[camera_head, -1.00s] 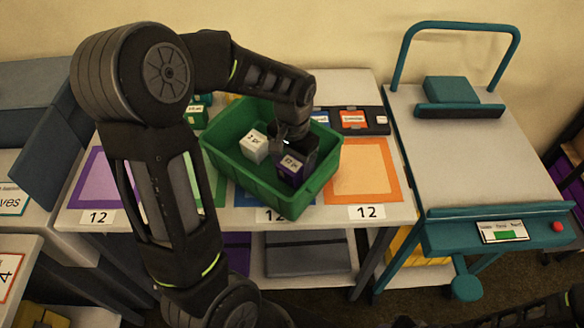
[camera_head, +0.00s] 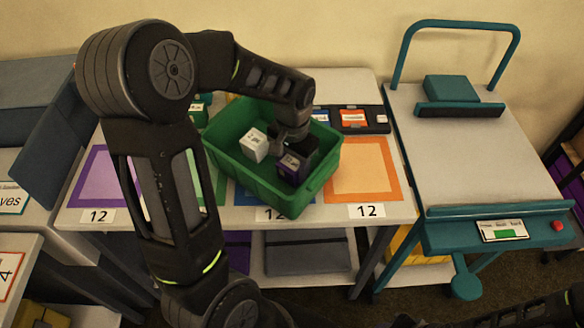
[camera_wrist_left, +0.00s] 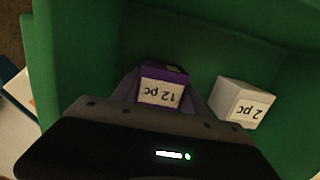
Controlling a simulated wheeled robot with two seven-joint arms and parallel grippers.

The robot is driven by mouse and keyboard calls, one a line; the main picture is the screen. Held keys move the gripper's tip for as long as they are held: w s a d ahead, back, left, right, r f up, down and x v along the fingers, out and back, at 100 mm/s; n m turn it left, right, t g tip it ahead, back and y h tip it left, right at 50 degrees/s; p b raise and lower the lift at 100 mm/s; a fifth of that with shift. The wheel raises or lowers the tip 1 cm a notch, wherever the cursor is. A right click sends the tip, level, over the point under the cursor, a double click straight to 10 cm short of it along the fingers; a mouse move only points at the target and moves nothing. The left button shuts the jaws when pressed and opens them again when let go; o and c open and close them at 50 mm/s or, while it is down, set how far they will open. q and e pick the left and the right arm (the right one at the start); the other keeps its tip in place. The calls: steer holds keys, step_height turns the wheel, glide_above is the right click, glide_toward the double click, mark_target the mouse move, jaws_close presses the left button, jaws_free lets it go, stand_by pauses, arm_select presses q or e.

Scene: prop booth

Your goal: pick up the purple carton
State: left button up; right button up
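The purple carton (camera_head: 292,169) stands in the green crate (camera_head: 325,185), near its right front side. In the left wrist view the purple carton (camera_wrist_left: 163,85) shows its white "12 pc" label. My left gripper (camera_head: 295,150) reaches down into the crate over the carton. In the wrist view its two fingers (camera_wrist_left: 163,80) flank the carton closely, one on each side. I cannot tell whether they press on it. The fingertips are partly hidden behind the carton and the gripper body. My right gripper is not in view.
A white carton (camera_head: 254,144) labelled "2 pc" stands in the crate, left of the purple one. The crate stands on a table with purple (camera_head: 97,180) and orange (camera_head: 361,170) framed squares. A black tray (camera_head: 375,119) lies behind. A teal-framed cart (camera_head: 460,150) stands right.

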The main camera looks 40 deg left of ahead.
mark_target(292, 162)
arm_select(q)
steer(key=c, duration=1)
steer(key=shift+r, duration=0.1)
step_height(292, 162, up, 10)
steer(key=shift+f, duration=0.1)
stand_by(0.5)
